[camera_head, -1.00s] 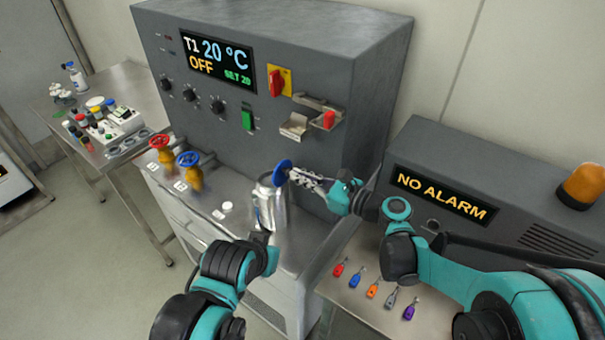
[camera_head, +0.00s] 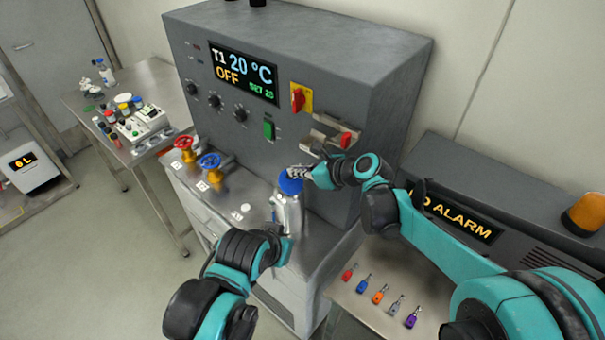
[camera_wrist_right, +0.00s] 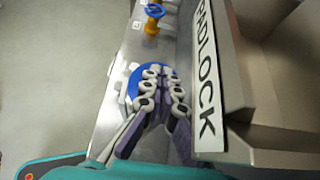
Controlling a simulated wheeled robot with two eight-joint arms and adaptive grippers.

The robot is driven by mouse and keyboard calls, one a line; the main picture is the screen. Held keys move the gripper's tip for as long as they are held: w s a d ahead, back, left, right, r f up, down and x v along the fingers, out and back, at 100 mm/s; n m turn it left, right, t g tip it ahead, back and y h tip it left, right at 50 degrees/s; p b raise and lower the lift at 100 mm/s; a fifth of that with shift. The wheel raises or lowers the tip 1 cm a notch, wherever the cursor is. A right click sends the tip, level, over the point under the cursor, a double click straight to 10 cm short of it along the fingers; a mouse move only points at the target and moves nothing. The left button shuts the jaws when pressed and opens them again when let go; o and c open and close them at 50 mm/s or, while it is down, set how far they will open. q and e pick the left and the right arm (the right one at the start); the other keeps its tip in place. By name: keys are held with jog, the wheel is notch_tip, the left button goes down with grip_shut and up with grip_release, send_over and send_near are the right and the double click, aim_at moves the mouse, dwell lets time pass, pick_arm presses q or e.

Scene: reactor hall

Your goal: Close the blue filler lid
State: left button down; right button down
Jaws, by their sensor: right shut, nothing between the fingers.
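The blue filler lid (camera_head: 289,185) lies across the top of the silver vessel (camera_head: 288,215) in the head view, roughly level over its mouth. My right gripper (camera_head: 299,172) is shut and empty, with its fingertips at the top of the lid. Whether they touch it I cannot tell for sure. In the right wrist view the lid (camera_wrist_right: 134,82) shows partly behind the shut fingers (camera_wrist_right: 163,74). My left gripper (camera_head: 276,240) is low at the vessel's front side. Its fingers are mostly hidden, so I cannot tell whether they grip the vessel.
The grey cabinet (camera_head: 300,65) with display and knobs rises behind the vessel. A red valve (camera_head: 185,143) and a blue valve (camera_head: 210,161) stand to the left. A metal bracket (camera_head: 328,131) juts out above my right gripper. Coloured tags (camera_head: 379,292) lie at lower right.

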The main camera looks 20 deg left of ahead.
jog(key=shift+w+a+f, duration=0.1)
jog(key=shift+w+a, duration=0.05)
jog(key=shift+a, duration=0.4)
dwell(0.4)
